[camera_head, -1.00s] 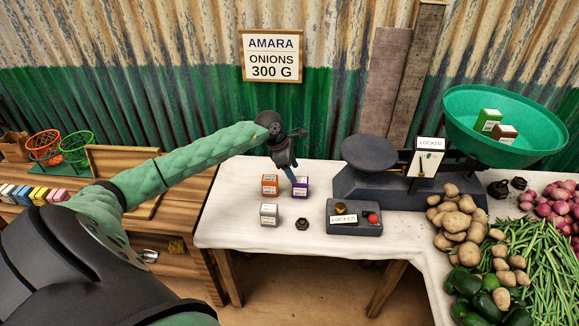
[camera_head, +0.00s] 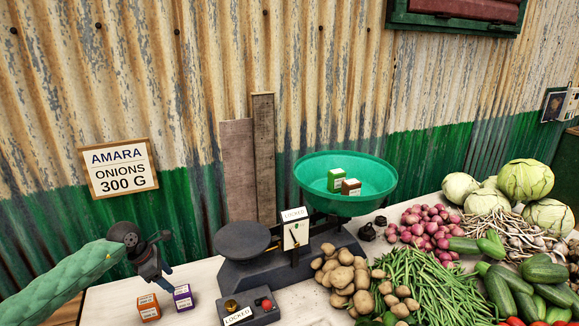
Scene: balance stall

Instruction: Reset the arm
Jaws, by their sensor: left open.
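My left arm comes in from the lower left in a green sleeve. Its gripper (camera_head: 158,274) is open and empty, above and beside an orange block (camera_head: 148,307) and a purple block (camera_head: 183,297) on the white-covered table. I cannot tell whether a fingertip touches either block. My right gripper is out of view.
A dark balance (camera_head: 290,262) with a flat plate (camera_head: 241,241) and a green pan (camera_head: 366,205) stands right of the gripper. The pan holds a green block (camera_head: 340,179) and a brown block (camera_head: 351,187). Potatoes (camera_head: 340,277), beans (camera_head: 430,290) and onions (camera_head: 428,224) crowd the right.

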